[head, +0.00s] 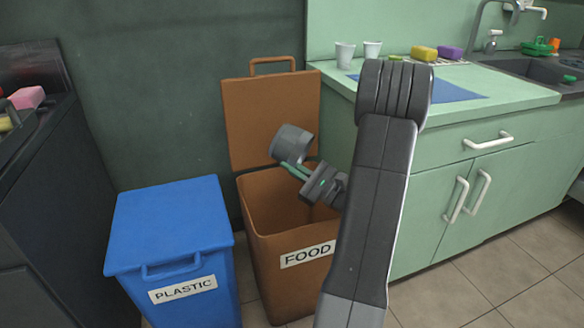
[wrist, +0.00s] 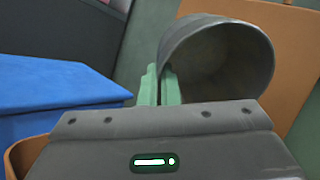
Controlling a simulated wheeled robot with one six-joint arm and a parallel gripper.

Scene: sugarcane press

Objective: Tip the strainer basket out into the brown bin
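The strainer basket (head: 291,143) is a dark grey cylinder, held tilted on its side above the open brown bin (head: 256,215), which is labelled FOOD. My gripper (head: 294,171) has green fingers, shut on the basket's edge or handle; the exact contact is hidden. In the wrist view, the basket (wrist: 218,62) sits just beyond and right of the fingertips of my gripper (wrist: 160,80). Its round mouth shows there, and the visible part of the inside looks bare. The bin's lid (head: 268,112) stands open behind. The bin's floor is hidden.
A blue bin (head: 172,235) labelled PLASTIC, lid closed, stands left of the brown bin. A green counter (head: 500,95) with white cups (head: 358,51), sponges (head: 424,53) and a sink (head: 535,68) is on the right. A dark unit (head: 50,190) stands at far left.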

